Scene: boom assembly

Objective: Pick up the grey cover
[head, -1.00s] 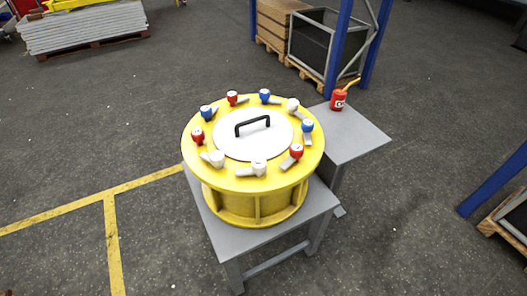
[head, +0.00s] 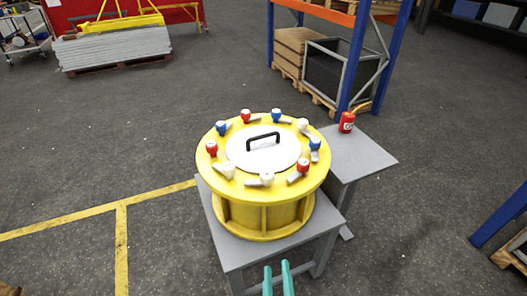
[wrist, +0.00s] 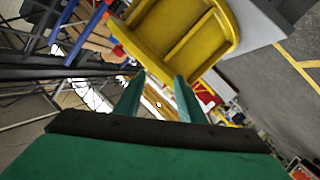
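The grey cover (head: 240,153) is a round light disc with a black arched handle (head: 263,142). It lies flat on the centre of the yellow round drum (head: 262,218), inside a ring of red, blue and white knobs. The drum stands on a grey table (head: 225,247). My gripper (head: 277,268) shows as two green fingers at the bottom of the head view, in front of the table and apart from the cover. In the wrist view the fingers (wrist: 158,95) are spread and empty, with the ribbed yellow drum side beyond. The cover is not visible there.
A blue and orange rack (head: 365,45) with crates stands behind. A pallet of grey slabs (head: 110,45) is at the far left.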

